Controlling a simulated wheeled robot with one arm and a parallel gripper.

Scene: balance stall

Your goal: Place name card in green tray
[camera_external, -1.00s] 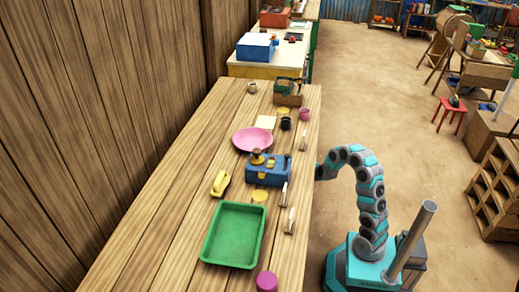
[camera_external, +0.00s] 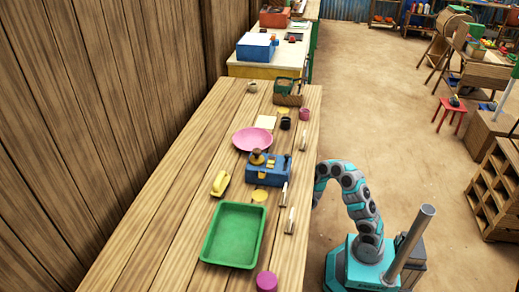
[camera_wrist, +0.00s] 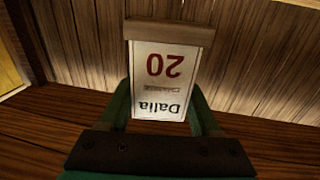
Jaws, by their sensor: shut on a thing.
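The name card (camera_wrist: 163,92) is white with red "20" and dark "Dalia", upside down in the wrist view, with a wooden strip along its top. My gripper (camera_wrist: 162,86) has green fingers on both sides of the card and is shut on it. In the external view, my arm's end dips beside the table's right edge; the gripper and held card are hidden there. The green tray (camera_external: 233,236) lies empty on the near part of the table, left of the arm.
The wooden table (camera_external: 165,225) also bears a pink plate (camera_external: 252,139), a blue box-like device (camera_external: 268,171), a yellow item (camera_external: 221,183) and a magenta cup (camera_external: 267,282). Several small pale stands, one nearest the tray (camera_external: 290,221), line the right edge. Plank surfaces surround the card in the wrist view.

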